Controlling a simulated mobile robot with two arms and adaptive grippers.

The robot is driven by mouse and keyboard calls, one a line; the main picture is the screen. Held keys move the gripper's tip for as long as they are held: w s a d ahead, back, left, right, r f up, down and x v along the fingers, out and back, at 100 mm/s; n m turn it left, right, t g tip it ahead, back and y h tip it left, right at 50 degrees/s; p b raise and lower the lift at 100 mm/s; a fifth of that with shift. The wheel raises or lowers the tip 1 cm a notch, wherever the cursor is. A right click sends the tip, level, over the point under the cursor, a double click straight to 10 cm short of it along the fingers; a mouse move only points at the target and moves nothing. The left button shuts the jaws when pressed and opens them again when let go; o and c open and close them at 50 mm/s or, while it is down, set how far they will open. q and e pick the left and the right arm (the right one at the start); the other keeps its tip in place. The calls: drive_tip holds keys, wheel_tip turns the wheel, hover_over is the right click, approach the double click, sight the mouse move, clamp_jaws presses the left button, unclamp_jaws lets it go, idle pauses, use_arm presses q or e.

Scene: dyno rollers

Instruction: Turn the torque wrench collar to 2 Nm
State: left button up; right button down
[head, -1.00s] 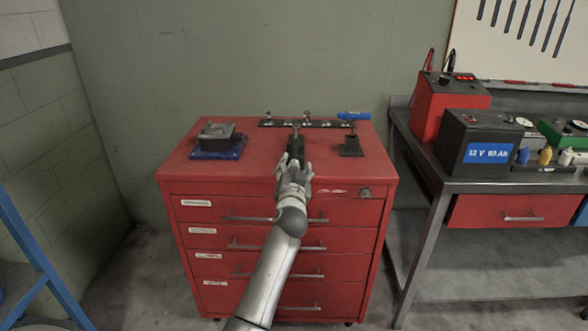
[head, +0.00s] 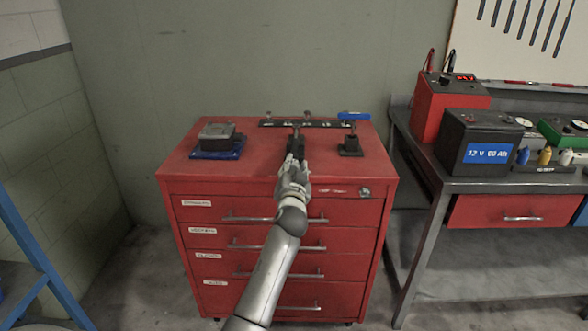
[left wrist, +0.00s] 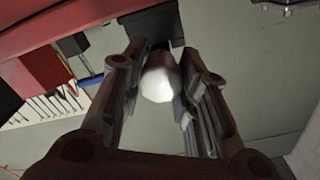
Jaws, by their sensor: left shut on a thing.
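My left gripper (head: 291,164) reaches over the front edge of the red cabinet's top. It is at a dark upright holder (head: 296,144) in the middle of the top, which has a small T-shaped top. In the left wrist view, a pale rounded end of a cylindrical piece (left wrist: 160,80) sits between the two fingers, in front of a dark block (left wrist: 150,24). It looks like the torque wrench's collar end, and the gripper is shut on it. The fingers hide most of the piece, and no scale marks can be read. My right gripper is not in view.
On the red cabinet top (head: 265,165) a grey block on a blue base (head: 217,143) stands left. A second dark holder (head: 351,146) and a blue-handled tool (head: 353,115) stand right. A dark marked strip (head: 270,124) lies behind. A workbench (head: 425,177) with batteries stands right.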

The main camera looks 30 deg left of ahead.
use_arm(q)
drive_tip(key=m+p, duration=0.2)
drive_tip(key=m, duration=0.2)
drive_tip(key=shift+m, duration=0.3)
drive_tip(key=m+p, duration=0.2)
drive_tip(key=m, duration=0.4)
drive_tip(key=m+p, duration=0.3)
drive_tip(key=m, duration=0.3)
drive_tip(key=shift+m, duration=0.3)
drive_tip(key=m+p, duration=0.2)
drive_tip(key=m, duration=0.2)
drive_tip(key=shift+f, duration=0.15)
drive_tip(key=shift+f+m, duration=0.1)
drive_tip(key=shift+m, duration=0.2)
drive_tip(key=o, duration=1)
drive_tip(key=shift+o, duration=0.2)
drive_tip(key=shift+s+d, duration=0.1)
